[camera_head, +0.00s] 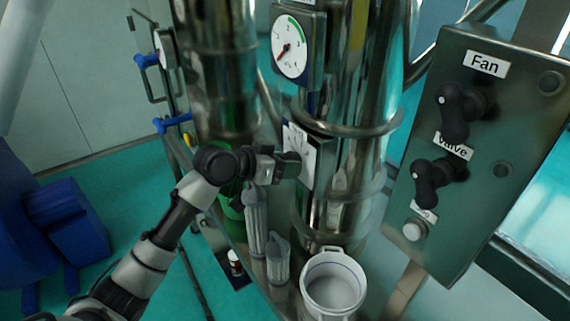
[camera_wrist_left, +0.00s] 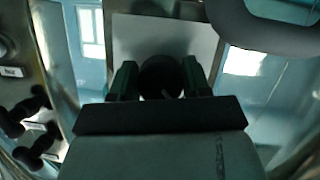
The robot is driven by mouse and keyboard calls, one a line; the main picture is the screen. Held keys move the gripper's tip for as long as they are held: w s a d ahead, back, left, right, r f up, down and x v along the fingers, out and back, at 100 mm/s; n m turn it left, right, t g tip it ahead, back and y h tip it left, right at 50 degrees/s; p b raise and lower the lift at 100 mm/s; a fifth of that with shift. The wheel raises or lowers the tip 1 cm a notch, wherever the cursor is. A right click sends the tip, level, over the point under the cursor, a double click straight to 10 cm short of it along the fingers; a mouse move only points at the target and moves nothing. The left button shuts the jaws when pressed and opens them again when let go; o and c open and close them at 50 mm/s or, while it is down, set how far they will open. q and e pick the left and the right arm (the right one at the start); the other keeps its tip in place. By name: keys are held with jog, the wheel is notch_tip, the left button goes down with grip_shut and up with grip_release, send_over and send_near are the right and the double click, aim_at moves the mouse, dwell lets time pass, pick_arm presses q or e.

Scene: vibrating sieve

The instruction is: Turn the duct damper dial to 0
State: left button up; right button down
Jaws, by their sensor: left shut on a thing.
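The damper dial's white scale plate (camera_head: 299,152) is on the front of the shiny metal duct, in the middle of the head view. My left gripper (camera_head: 288,166) is at this plate and covers part of it. In the left wrist view, my left gripper (camera_wrist_left: 161,80) has its two fingers on either side of a round black knob (camera_wrist_left: 160,72), in front of the pale plate (camera_wrist_left: 190,38). It is shut on this knob. The numbers and the pointer cannot be read. My right gripper is in neither view.
A round gauge (camera_head: 289,47) sits above the dial. A panel with black Fan (camera_head: 462,103) and Valve (camera_head: 436,180) knobs is at the right. Below stand a white pot (camera_head: 333,284) and clear ribbed cylinders (camera_head: 256,222). Metal pipes ring the duct.

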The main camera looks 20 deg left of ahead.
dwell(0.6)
pick_arm(q)
jog(key=o, duration=0.9)
jog(key=shift+s+a, duration=0.1)
jog(key=shift+a, duration=0.05)
jog(key=b+v, duration=0.4)
jog(key=v, duration=0.6)
jog(key=shift+s+a+r+b, duration=0.1)
jog(key=shift+a+r+b, duration=0.15)
jog(key=shift+b, duration=0.15)
